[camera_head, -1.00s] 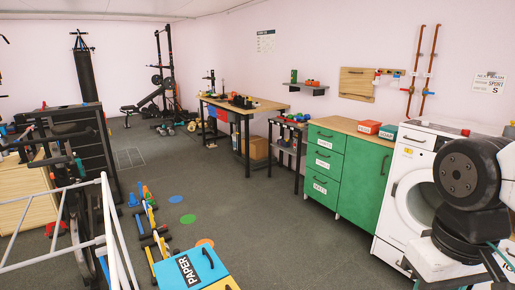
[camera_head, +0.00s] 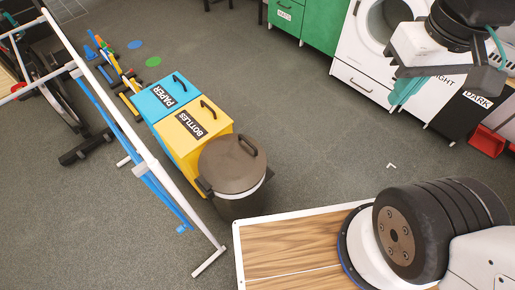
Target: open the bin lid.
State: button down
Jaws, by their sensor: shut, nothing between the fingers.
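A round dark bin (camera_head: 238,207) stands on the floor near the middle of the head view, with its grey-brown lid (camera_head: 226,167) down on it. A dark arched handle (camera_head: 248,144) sits near the lid's far right edge. The yellow BOTTLES bin (camera_head: 190,137) and the blue PAPER bin (camera_head: 162,93) stand behind it, their tops closed. My gripper (camera_head: 402,98) is at the upper right, well apart from the bins. Its teal fingers are shut and empty, with the washing machine behind them.
A white-framed rack (camera_head: 130,120) stands left of the bins. My wood-topped base (camera_head: 290,250) lies just right of the round bin. The washing machine (camera_head: 365,50), a DARK hamper (camera_head: 465,112) and a red crate (camera_head: 487,140) stand at the right. Grey floor between is clear.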

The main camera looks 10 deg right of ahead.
aim_at(234, 163)
jog(key=k, duration=0.15)
jog(key=z, duration=1.25)
jog(key=i, duration=1.05)
jog(key=u, duration=1.9)
